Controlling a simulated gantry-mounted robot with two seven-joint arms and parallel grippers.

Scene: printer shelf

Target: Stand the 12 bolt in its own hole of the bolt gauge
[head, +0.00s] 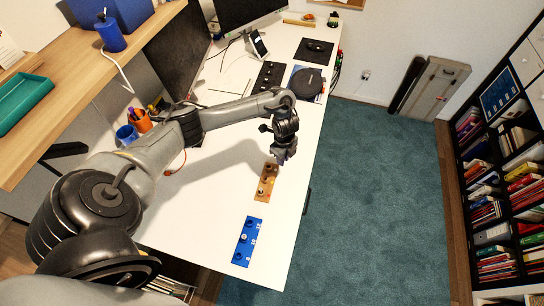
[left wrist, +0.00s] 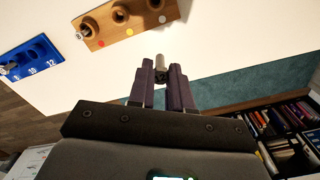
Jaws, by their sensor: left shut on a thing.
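My left gripper (head: 284,158) is shut on a grey metal bolt (left wrist: 159,62), whose end sticks out past the dark fingertips in the left wrist view. In the head view the gripper is at the far end of the wooden block, and the bolt is hard to make out. The blue bolt gauge (head: 251,222) lies nearer the front of the desk; it also shows at the left of the left wrist view (left wrist: 40,49), with white numbers including 10 and 12. A small grey piece shows at its middle. My right gripper is out of view.
The wooden block (head: 273,171) with round holes and coloured dots lies beyond the gauge; it also shows in the left wrist view (left wrist: 103,24). The white desk (head: 205,215) is clear around both. An orange pen cup (head: 142,122) and a blue mug (head: 126,134) stand at the left.

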